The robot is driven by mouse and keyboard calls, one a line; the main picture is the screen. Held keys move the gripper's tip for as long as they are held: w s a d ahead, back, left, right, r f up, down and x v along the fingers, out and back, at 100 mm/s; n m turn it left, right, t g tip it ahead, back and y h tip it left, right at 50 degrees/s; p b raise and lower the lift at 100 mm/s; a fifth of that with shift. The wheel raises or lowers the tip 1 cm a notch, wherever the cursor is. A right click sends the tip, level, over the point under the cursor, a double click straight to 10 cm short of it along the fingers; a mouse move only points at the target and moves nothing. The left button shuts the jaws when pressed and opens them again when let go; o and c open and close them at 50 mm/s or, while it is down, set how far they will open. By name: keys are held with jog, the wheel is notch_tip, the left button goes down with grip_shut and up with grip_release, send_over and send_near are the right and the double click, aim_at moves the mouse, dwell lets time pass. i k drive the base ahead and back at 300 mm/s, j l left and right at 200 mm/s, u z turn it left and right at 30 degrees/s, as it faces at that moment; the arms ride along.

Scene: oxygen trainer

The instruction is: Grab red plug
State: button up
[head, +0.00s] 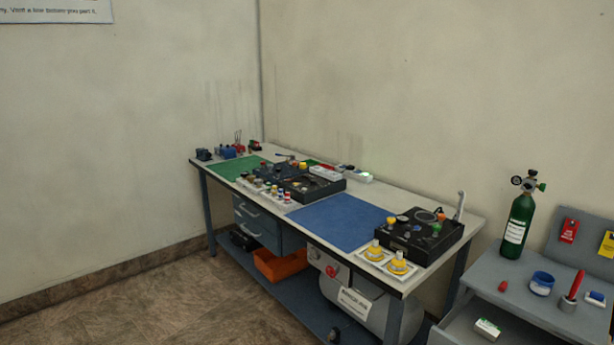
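A small red piece (503,286) lies on the grey bench (478,281) at the lower right, in front of the green cylinder. It looks like a plug, but it is too small to make out its shape. A taller red, stick-like thing (576,284) stands in a small grey holder (568,304) on the same bench. My gripper is not in view, so its state and place do not show.
A green gas cylinder (517,228) with a valve stands upright on the grey bench. A blue-banded round tub (541,284) is beside the red pieces. A long workbench with a blue mat (340,221) carries a black panel unit (420,236). Floor (180,310) is clear at left.

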aim_at(504, 285)
jog(key=z, duration=1.1)
jog(key=i+j, duration=0.1)
jog(key=i, duration=0.4)
jog(key=i+j+z, duration=0.1)
jog(key=i, duration=0.45)
jog(key=i+j+z, duration=0.1)
jog(key=i, duration=0.4)
